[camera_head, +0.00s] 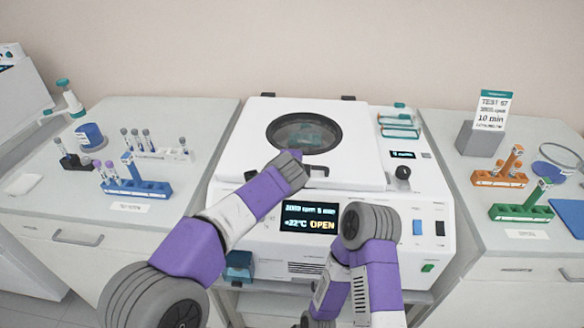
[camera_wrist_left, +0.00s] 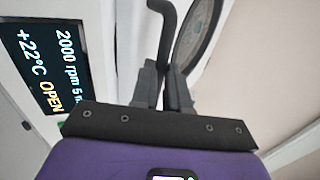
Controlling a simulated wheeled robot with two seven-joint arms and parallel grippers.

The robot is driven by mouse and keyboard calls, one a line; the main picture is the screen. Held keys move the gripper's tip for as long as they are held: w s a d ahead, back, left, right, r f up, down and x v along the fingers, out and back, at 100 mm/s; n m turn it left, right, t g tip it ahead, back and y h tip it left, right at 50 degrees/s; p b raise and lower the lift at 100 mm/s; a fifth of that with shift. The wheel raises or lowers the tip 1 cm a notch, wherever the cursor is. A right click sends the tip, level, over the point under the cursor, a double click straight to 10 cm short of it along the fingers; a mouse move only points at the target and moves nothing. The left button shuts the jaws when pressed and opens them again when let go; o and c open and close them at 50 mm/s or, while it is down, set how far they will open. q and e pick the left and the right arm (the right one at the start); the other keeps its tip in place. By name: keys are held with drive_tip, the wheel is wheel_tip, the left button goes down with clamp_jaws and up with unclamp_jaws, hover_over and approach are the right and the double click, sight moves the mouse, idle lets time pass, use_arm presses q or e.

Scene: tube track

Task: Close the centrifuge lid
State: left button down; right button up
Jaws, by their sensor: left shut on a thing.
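The white centrifuge (camera_head: 437,208) stands in the middle of the head view. Its display (camera_head: 309,219) reads OPEN. The white lid (camera_head: 358,160), with a round dark-rimmed window (camera_head: 303,133), lies over the top and looks nearly level; I cannot tell whether a gap is left under its front edge. My left gripper (camera_head: 307,169) is at the lid's front edge, partly hidden by its own wrist. In the left wrist view its fingers (camera_wrist_left: 164,82) are shut on the black lid handle (camera_wrist_left: 167,32). My right arm is folded before the centrifuge; its gripper is not visible.
On the left bench are a blue tube rack (camera_head: 137,187), a white rack (camera_head: 165,154) and a blue-capped jar (camera_head: 90,135). On the right are an orange rack (camera_head: 498,179), a green rack (camera_head: 522,212) and a sign (camera_head: 493,108). A black knob (camera_head: 403,172) stands right of the lid.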

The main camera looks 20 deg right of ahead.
use_arm(q)
drive_tip(key=f, duration=0.2)
drive_tip(key=shift+s+a+f+g, duration=0.1)
drive_tip(key=shift+s+f+g, duration=0.2)
drive_tip(key=shift+f, duration=0.1)
drive_tip(key=c, duration=1.1)
unclamp_jaws()
drive_tip(key=shift+a, duration=0.15)
drive_tip(key=shift+c, duration=0.2)
drive_tip(key=shift+r, duration=0.1)
drive_tip(key=shift+s+r, duration=0.25)
drive_tip(key=shift+r, duration=0.05)
drive_tip(key=p+v, duration=0.1)
drive_tip(key=v, duration=0.6)
drive_tip(key=shift+r, duration=0.25)
